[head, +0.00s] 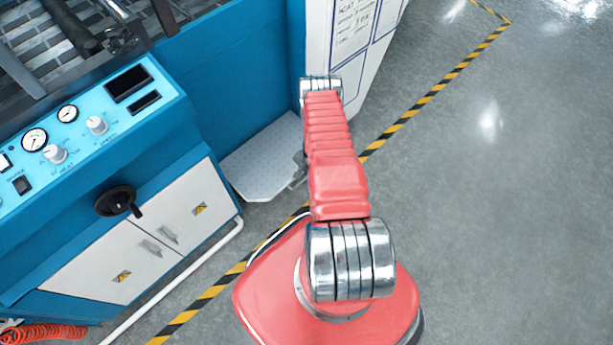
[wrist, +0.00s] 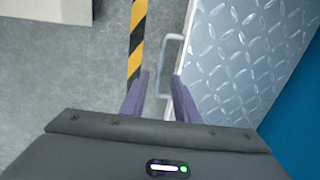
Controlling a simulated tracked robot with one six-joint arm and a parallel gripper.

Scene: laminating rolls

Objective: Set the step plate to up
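The step plate (head: 262,163) is a grey diamond-tread metal panel. It lies out flat, low beside the blue machine in the head view. In the wrist view the plate (wrist: 245,60) fills the upper right. A grey loop handle (wrist: 162,62) stands out from its left edge. My gripper (wrist: 160,76) is open, its two dark fingers apart. In the picture the handle's bar lies between the fingertips; I cannot tell whether they touch it. In the head view my gripper (head: 298,181) is at the plate's right edge, partly hidden by my red arm.
The blue machine (head: 235,75) with gauges, knobs and a black handwheel (head: 117,202) stands at left. A white panel (head: 350,45) stands behind my arm. Yellow-black floor tape (head: 440,90) runs past the plate. The grey floor at right is clear.

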